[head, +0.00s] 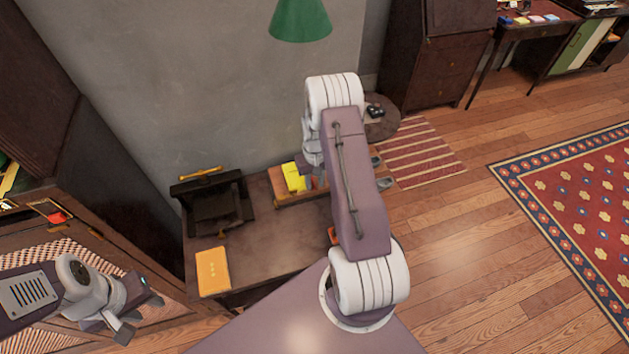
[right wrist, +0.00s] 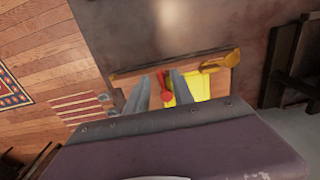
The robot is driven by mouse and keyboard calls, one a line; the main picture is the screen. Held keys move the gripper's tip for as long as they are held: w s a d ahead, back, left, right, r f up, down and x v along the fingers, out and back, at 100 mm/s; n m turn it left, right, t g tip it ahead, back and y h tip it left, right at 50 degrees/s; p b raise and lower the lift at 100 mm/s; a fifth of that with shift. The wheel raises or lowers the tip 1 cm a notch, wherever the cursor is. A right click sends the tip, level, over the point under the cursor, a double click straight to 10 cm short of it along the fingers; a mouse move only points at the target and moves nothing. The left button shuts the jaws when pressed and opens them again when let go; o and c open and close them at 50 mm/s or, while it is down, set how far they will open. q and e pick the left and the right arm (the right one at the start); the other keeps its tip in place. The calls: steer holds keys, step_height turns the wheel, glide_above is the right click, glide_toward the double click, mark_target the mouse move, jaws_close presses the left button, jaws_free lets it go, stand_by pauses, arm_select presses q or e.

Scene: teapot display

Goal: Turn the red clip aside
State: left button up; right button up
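The red clip (right wrist: 165,90) shows in the right wrist view as a small red piece with a rounded end, in front of a yellow block (right wrist: 190,88). My right gripper (right wrist: 159,77) is open. Its two grey fingers stand on either side of the clip in the picture; I cannot tell whether either touches it. In the head view my right arm hides the clip and most of that gripper. The yellow block (head: 293,177) shows there on a wooden stand (head: 283,190) on the desk. My left gripper (head: 136,313) is at the lower left, open and empty, away from the desk.
The brown desk (head: 270,238) also bears a dark press-like device (head: 215,205) and a yellow-orange book (head: 212,272). A green lamp shade (head: 300,20) hangs above. A dark cabinet stands at the left. A brass-coloured piece (right wrist: 222,62) is close to my right fingers.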

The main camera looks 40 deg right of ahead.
steer(key=shift+w+a, duration=0.1)
steer(key=shift+a, duration=0.05)
jaws_close()
steer(key=m, duration=0.6)
steer(key=shift+m, duration=0.4)
steer(key=m, duration=1.1)
stand_by(0.4)
